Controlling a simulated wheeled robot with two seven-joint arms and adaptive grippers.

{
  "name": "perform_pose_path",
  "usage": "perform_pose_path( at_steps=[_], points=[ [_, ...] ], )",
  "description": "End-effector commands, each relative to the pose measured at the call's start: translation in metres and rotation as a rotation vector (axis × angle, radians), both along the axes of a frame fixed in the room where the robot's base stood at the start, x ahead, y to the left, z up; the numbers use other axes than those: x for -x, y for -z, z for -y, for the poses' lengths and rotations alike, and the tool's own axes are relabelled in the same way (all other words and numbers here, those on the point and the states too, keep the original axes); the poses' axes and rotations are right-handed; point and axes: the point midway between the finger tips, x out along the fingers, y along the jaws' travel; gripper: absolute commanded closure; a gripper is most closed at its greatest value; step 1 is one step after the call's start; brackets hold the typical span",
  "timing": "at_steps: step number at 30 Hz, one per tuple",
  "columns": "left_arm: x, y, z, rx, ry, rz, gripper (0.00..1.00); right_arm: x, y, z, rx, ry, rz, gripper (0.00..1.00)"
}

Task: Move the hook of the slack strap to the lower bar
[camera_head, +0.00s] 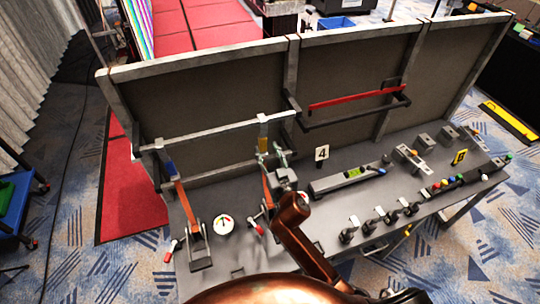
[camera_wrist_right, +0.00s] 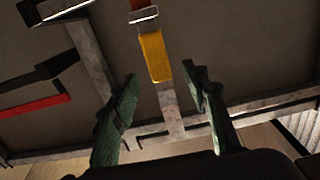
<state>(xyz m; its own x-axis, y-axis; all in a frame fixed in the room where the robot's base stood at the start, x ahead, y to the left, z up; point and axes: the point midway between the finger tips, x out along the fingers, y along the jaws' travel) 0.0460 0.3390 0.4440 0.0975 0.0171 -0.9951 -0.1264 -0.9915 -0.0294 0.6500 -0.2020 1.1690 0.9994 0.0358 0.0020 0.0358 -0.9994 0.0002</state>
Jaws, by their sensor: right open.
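A strap with a yellow hook piece (camera_head: 263,143) hangs from the upper grey bar (camera_head: 215,131) on the back panel. In the right wrist view the yellow piece (camera_wrist_right: 155,56) has a metal buckle and orange webbing on one side and a grey shank (camera_wrist_right: 170,108) reaching the bar on the other. My right gripper (camera_head: 273,157) is open, its green fingers (camera_wrist_right: 160,98) on either side of the shank, apart from it. A second strap with a blue hook piece (camera_head: 170,168) stands left. A lower grey bar (camera_head: 215,173) is partly hidden. My left gripper is out of view.
Ratchets, a gauge (camera_head: 224,223), a "4" sign (camera_head: 321,153) and a row of clamps and buttons stand on the bench (camera_head: 240,258). A red bar (camera_head: 355,97) projects from the panel's middle section. My copper-coloured arm covers the bench front.

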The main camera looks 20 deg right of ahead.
Motion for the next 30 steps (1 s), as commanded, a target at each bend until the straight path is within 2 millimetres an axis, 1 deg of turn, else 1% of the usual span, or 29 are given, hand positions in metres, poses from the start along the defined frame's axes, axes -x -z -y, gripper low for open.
perform_pose_path(
  at_steps=[1,6,12,16,22,30],
  points=[
    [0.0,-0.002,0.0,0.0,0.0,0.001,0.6,-0.009,-0.002,0.0,0.002,0.0,0.001,0.58],
    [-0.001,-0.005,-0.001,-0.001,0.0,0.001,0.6,-0.034,-0.001,-0.001,0.002,0.0,0.0,0.58],
    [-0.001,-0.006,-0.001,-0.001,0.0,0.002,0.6,-0.052,0.0,-0.001,0.001,0.002,-0.002,0.58],
    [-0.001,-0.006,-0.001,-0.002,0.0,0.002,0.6,-0.056,0.0,-0.001,0.0,0.001,-0.002,0.58],
    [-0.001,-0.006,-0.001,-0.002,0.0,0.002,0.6,-0.056,0.0,-0.001,0.0,0.001,-0.002,0.58],
    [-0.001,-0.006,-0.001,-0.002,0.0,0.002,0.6,-0.056,0.001,-0.001,0.0,0.001,-0.002,0.76]
  ],
)
